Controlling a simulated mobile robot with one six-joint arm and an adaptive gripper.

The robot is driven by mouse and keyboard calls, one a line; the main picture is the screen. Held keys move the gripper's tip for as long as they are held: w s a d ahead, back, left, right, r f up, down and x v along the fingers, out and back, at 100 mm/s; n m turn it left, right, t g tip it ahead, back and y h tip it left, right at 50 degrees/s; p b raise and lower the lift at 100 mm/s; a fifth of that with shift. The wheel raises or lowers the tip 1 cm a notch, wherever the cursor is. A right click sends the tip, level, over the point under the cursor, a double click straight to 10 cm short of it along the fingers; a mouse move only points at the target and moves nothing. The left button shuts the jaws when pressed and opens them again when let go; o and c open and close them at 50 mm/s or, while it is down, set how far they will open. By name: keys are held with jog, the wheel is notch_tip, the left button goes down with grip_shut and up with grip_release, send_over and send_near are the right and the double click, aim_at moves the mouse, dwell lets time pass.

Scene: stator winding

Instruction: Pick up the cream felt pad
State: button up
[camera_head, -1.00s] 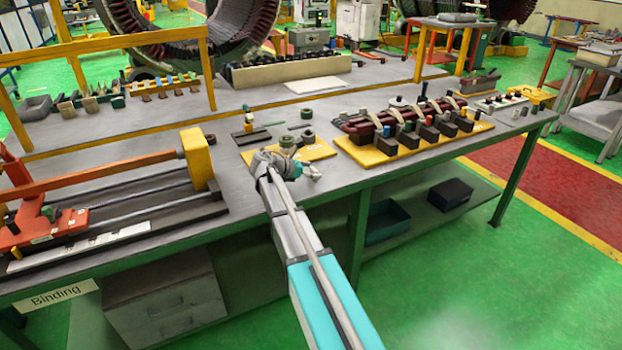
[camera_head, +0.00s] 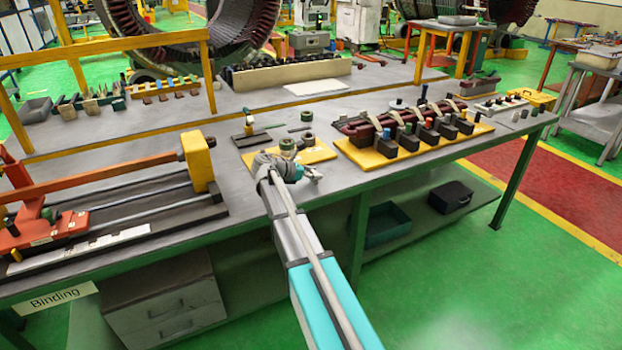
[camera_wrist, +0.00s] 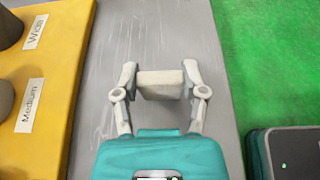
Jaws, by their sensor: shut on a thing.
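The cream felt pad (camera_wrist: 161,84) is a small pale block between the two fingertips of my gripper (camera_wrist: 160,80) in the wrist view. Both fingers touch its sides, so the gripper is shut on it. The grey bench top lies behind the pad. The wrist view does not clearly show how high the pad is above the bench. In the head view my gripper (camera_head: 308,174) is near the bench's front edge, and the pad is too small or hidden to make out there.
A yellow board (camera_wrist: 62,75) with labels "Wide" and "Medium" lies left of the gripper. A dark box (camera_wrist: 290,150) is at lower right. In the head view, a yellow board with a coil (camera_head: 352,152) stands to the right and an orange-and-yellow fixture (camera_head: 197,160) to the left.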

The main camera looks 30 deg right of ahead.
aim_at(314, 171)
jog(key=shift+c, duration=0.3)
jog(key=shift+r, duration=0.15)
notch_tip(314, 171, up, 3)
jog(key=p, duration=0.3)
jog(key=s+d+r+p, duration=0.7)
jog(key=d+r+p, duration=0.2)
jog(key=d+p, duration=0.1)
jog(key=shift+s+d+r, duration=0.35)
jog(key=shift+s+d, duration=0.05)
jog(key=shift+d, duration=0.4)
jog(key=shift+d, duration=0.15)
dwell(0.4)
